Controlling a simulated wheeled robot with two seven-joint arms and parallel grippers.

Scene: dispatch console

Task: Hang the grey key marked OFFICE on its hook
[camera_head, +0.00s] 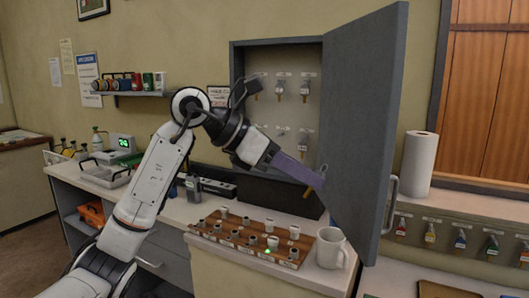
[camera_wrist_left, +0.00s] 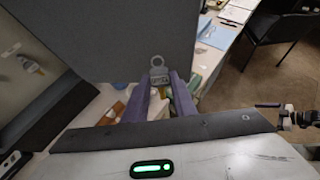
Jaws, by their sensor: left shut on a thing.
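My left gripper (camera_head: 318,180) is shut on a grey key (camera_wrist_left: 158,70), beside the inner face of the open cabinet door. In the left wrist view the key's ring end sticks up beyond the fingertips of my left gripper (camera_wrist_left: 160,78). In the head view a small orange-brown tip shows below the fingers. The key cabinet (camera_head: 266,110) stands open with rows of small hooks. Several keys hang in it, such as one in the upper row (camera_head: 279,88). A hook (camera_head: 281,131) in the lower row looks bare. The labels are too small to read. My right gripper is not in view.
The grey cabinet door (camera_head: 362,110) swings out to the right, close to my left gripper. Below are a wooden board (camera_head: 225,238) with several pegs and a white mug (camera_head: 331,250). A paper roll (camera_head: 419,165) and more keys (camera_head: 430,233) are at right.

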